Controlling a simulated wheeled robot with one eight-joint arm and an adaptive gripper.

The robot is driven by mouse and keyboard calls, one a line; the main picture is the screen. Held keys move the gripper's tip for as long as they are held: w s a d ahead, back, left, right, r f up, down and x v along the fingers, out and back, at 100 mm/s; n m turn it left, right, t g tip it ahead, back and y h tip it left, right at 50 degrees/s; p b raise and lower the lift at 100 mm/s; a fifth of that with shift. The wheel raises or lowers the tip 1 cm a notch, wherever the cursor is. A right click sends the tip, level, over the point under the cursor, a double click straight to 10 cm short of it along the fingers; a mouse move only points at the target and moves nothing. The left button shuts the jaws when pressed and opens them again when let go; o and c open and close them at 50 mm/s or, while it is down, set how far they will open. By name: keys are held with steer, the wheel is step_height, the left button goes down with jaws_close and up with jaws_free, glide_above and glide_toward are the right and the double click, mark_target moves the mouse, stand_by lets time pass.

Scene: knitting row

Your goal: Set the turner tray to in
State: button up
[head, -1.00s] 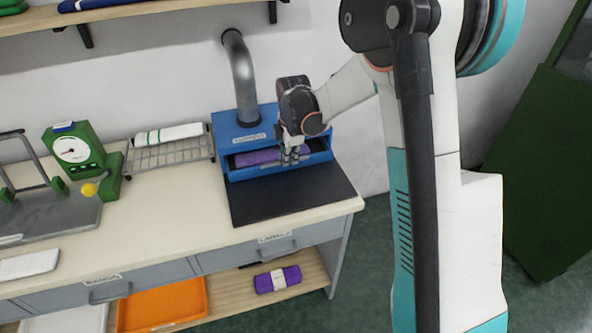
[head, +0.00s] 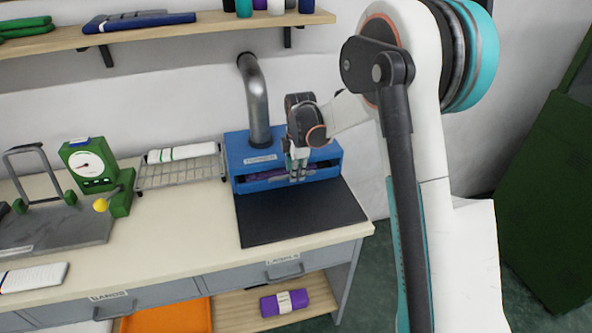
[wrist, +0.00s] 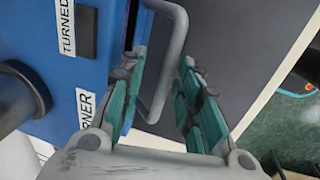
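The blue turner (head: 262,152) stands at the back right of the bench, under a grey pipe. Its tray (head: 262,186) is at the front opening, mostly in, with a narrow strip of a purple knitted piece (head: 268,174) showing above its front wall. My gripper (head: 297,176) is at the tray front. In the wrist view, my gripper (wrist: 162,58) has its teal fingers apart, with the grey tray handle (wrist: 178,60) showing between them. I see no finger clearly pressing on the handle. The turner (wrist: 85,60) also shows there with its labels.
A black mat (head: 300,212) lies in front of the turner. A wire rack (head: 180,172) with a white roll, a green dial scale (head: 93,165) and a grey press plate (head: 55,225) stand to the left. A shelf (head: 190,28) hangs above.

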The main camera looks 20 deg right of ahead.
steer(key=shift+s+r, duration=0.1)
steer(key=shift+s, duration=0.05)
step_height(320, 180, up, 12)
steer(key=s, duration=0.2)
steer(key=shift+s+f, duration=0.15)
steer(key=shift+f, duration=0.05)
stand_by(0.3)
steer(key=s+r+m+t, duration=0.1)
steer(key=s+r+m, duration=0.3)
steer(key=s, duration=0.5)
steer(key=s+r+m+t, duration=0.1)
steer(key=s+r+m, duration=0.4)
steer(key=s, duration=0.3)
steer(key=s+f+m+t, duration=0.3)
steer(key=s+m, duration=0.6)
steer(key=s, duration=0.7)
steer(key=shift+s+a+f, duration=0.25)
steer(key=shift+s+f, duration=0.05)
steer(key=shift+f, duration=0.5)
